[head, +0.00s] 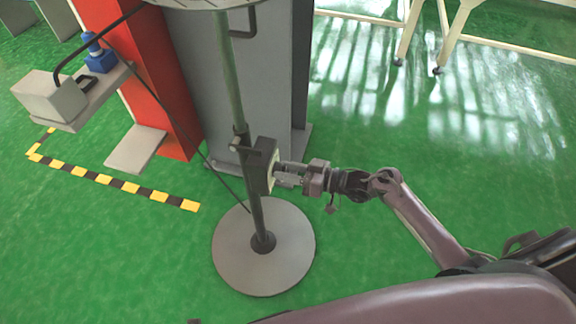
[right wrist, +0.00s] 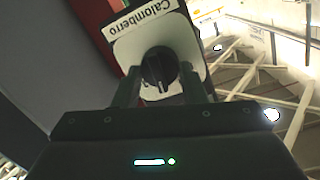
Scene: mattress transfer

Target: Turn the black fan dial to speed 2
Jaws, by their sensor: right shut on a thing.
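The black fan dial (right wrist: 159,69) sits on a white plate (right wrist: 128,48) labelled "Calomberro" in the right wrist view. A ridge runs across its face; speed marks are too small to read. In the head view the dial is hidden by the gripper. The dark control box (head: 261,160) is fixed to the fan's upright pole (head: 236,100), which stands on a round grey base (head: 240,268). My right gripper (head: 280,176) comes at the box from the right, its fingers on either side of the dial and shut on it. My left gripper is not in view.
A red pillar (head: 165,90) and a grey panel (head: 210,80) stand behind the pole. A shelf with a grey box (head: 48,97) and a blue item (head: 98,56) is at the left. Yellow-black floor tape (head: 120,184) lies left.

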